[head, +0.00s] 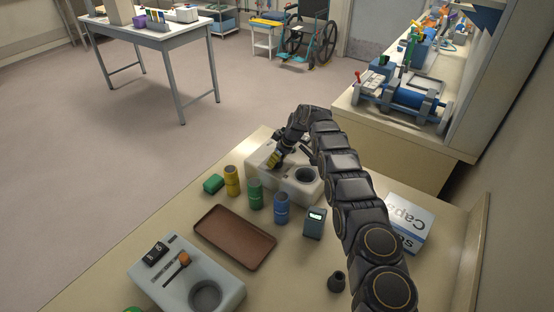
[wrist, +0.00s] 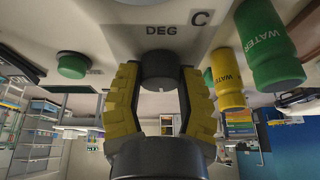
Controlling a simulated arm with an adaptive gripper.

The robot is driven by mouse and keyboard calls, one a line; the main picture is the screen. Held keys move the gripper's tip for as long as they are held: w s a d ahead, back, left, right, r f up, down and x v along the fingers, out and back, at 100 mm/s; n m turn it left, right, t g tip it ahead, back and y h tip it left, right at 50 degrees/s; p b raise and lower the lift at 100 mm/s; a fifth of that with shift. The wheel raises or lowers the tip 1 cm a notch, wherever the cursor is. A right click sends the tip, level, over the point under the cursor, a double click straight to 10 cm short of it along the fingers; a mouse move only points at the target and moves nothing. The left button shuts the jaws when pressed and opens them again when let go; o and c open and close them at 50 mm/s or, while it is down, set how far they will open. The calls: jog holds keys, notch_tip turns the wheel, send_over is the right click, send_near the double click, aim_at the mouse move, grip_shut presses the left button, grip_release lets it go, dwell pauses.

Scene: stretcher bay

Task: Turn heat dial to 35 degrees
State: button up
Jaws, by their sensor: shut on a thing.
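The heat dial is a dark round knob (wrist: 158,72) on a pale device face in the wrist view, with "DEG" and "C" printed beside it. My gripper (wrist: 158,95) has its two yellow ribbed fingers on either side of the dial, shut on it. In the head view my gripper (head: 274,160) reaches down to the white device (head: 290,187) at the bench's far side, and the dial is hidden there. The device has a round dark well (head: 305,174) on its right. The dial's pointer and setting cannot be read.
Yellow (head: 232,181), green (head: 255,193) and blue (head: 281,207) bottles stand near the device. A brown tray (head: 235,237), a small meter (head: 315,223) and a grey-white unit with an orange-topped lever (head: 225,280) are nearer. A labelled box (head: 408,222) lies right of my arm.

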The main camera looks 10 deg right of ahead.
jog(key=shift+d+f+n, duration=0.15)
jog(key=shift+n, duration=0.25)
jog(key=shift+n+g, duration=0.3)
dwell(0.3)
jog(key=o, duration=1.1)
jog(key=shift+o, duration=0.2)
jog(key=shift+s+d+r, duration=0.1)
jog(key=shift+r, duration=0.6)
jog(key=v, duration=1)
jog(key=shift+d+r, duration=0.3)
